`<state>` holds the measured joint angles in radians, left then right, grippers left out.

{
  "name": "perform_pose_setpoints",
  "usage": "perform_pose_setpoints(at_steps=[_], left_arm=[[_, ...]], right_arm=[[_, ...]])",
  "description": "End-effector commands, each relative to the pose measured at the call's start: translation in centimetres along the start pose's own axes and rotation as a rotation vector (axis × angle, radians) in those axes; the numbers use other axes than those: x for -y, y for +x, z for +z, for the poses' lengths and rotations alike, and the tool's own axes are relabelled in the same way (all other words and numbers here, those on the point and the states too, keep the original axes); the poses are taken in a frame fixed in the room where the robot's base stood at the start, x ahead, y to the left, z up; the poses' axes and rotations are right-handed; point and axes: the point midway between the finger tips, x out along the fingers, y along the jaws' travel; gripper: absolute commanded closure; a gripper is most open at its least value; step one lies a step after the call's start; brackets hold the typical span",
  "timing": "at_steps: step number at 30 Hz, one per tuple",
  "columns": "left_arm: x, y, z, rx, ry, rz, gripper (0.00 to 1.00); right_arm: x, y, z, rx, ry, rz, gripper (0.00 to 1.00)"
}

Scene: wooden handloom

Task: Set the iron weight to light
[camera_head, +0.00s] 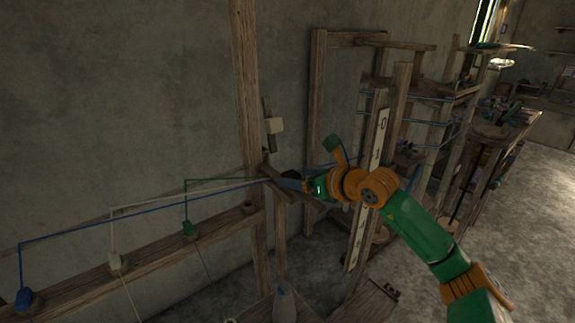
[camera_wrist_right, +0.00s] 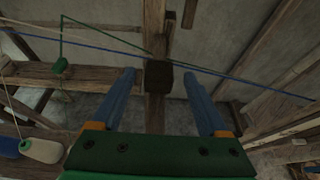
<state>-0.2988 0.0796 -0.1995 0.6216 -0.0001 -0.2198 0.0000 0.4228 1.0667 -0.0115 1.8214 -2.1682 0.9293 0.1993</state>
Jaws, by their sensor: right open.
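The iron weight seems to be the dark block (camera_wrist_right: 159,74) seen between my fingers in the right wrist view, in front of a wooden post. A small dark shape near the fingers in the head view may be the same block, but it is partly hidden. My right gripper (camera_head: 285,182) reaches in from the right to the upright post. In the wrist view the right gripper (camera_wrist_right: 158,80) is open, its two blue fingers wide apart on either side of the block. I cannot tell any contact. My left gripper is not in view.
A numbered scale (camera_head: 380,138) runs down a post behind my arm. Blue, white and green yarns run from cones on a left shelf (camera_head: 161,260) toward the post. Wooden loom frames stand behind.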

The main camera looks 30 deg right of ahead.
Motion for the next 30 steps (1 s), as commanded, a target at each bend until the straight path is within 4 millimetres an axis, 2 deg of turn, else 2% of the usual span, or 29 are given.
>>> perform_pose_setpoints(at_steps=[1, 6, 13, 14, 22, 30], left_arm=[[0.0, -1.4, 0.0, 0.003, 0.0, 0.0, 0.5], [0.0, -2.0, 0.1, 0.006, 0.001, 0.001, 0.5], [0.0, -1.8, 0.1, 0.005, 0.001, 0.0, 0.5], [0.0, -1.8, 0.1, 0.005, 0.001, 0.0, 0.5], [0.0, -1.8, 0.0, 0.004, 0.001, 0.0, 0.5], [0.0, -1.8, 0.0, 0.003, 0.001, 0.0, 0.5]], right_arm=[[-0.2, 0.7, 0.8, -0.001, 0.004, 0.004, 0.22], [-0.1, 2.9, 0.2, -0.001, 0.0, 0.001, 0.22], [-0.1, 3.3, -0.1, -0.001, -0.003, 0.001, 0.22], [-0.1, 3.3, -0.1, -0.001, -0.003, 0.001, 0.25], [-0.1, 3.3, 0.0, -0.001, -0.003, 0.001, 0.98], [-0.1, 3.3, 0.0, -0.001, -0.002, 0.0, 1.0]])
